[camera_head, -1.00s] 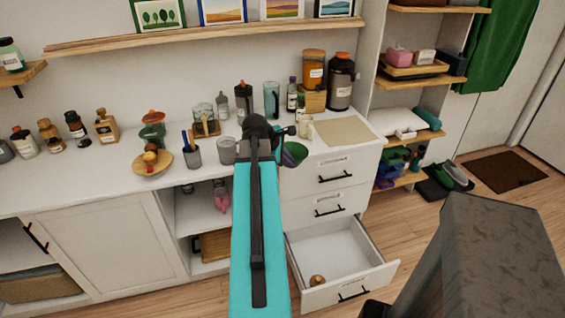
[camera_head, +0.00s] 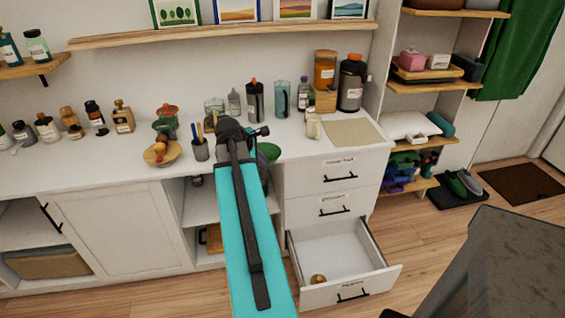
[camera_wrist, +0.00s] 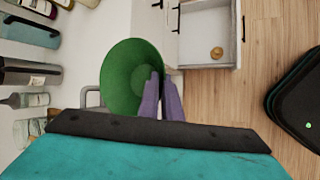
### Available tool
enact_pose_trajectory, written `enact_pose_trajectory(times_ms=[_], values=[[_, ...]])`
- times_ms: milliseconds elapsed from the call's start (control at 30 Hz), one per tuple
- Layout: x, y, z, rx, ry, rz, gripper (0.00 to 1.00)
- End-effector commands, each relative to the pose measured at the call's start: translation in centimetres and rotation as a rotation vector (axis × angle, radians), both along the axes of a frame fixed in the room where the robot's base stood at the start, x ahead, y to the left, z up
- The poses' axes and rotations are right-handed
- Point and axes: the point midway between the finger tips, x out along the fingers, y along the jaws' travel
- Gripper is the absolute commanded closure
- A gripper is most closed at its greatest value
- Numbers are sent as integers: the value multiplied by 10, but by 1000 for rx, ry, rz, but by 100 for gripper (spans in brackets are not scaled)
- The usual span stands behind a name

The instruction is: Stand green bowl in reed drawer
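The green bowl (camera_wrist: 122,72) is in my gripper (camera_wrist: 161,82), seen in the wrist view. The two purple fingers pinch its wall near the right rim, one inside and one outside. The bowl's open side faces the wrist camera and looks empty.
Two shut drawers (camera_head: 335,205) with black handles are above the open one. The counter (camera_head: 100,165) holds jars, bottles and a wooden plate (camera_head: 161,153). An open shelf compartment (camera_head: 200,205) is left of the drawers. Most of the open drawer's floor is bare.

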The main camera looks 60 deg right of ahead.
Motion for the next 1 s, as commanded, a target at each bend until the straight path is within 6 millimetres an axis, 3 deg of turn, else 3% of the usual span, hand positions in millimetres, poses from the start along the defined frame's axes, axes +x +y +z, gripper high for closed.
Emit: enact_pose_trajectory(times_ms=[100,400,1000], values=[[36,24,1,-2,0,62,100],[111,86,4,-3,2,199,100],[225,237,8,-4,8,447,100]])
